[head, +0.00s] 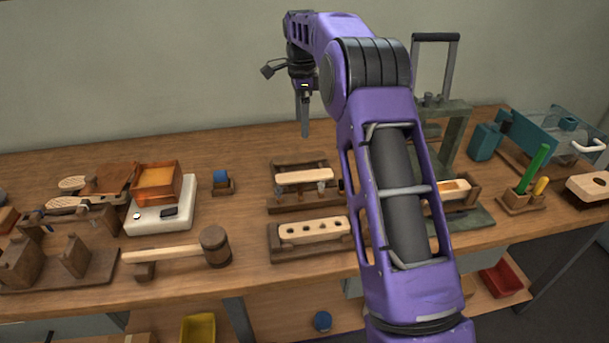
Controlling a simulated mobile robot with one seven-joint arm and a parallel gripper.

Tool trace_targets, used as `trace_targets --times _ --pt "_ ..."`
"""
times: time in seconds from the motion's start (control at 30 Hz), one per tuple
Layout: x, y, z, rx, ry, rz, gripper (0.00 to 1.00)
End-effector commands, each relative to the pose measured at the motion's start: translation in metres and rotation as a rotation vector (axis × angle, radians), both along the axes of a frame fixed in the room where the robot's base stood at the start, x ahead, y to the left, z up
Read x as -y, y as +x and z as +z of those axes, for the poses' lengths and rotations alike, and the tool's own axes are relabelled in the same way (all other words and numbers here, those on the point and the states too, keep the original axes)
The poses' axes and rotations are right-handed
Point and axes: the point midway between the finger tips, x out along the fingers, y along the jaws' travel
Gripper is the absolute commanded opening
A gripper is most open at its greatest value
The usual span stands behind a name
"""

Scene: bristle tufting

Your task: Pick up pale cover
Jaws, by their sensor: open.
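A plain pale wooden piece (304,176), which looks like the pale cover, lies across a dark wooden holder (290,205) near the middle of the table. In front of it, a pale block with several dark holes (313,229) sits in a second dark holder (283,253). My gripper (304,133) points down above and behind the plain piece in the picture, apart from it. It is open and empty. Its fingers overlap from this side, so the gap between them is hidden. My arm hides part of the table to the right of the holders.
A wooden mallet (214,245) and a white unit with an orange-lit box (158,182) stand left. A small blue item (220,178) sits between them and the holders. A grey-green press (456,130) and a holder with a green stick (533,168) stand right.

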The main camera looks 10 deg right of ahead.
Motion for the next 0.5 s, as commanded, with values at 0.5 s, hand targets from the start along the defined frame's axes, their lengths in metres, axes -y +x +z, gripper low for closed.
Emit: trace_targets --times 0.5 --pt "0.002 -0.001 -0.096 -0.010 0.002 -0.005 0.93"
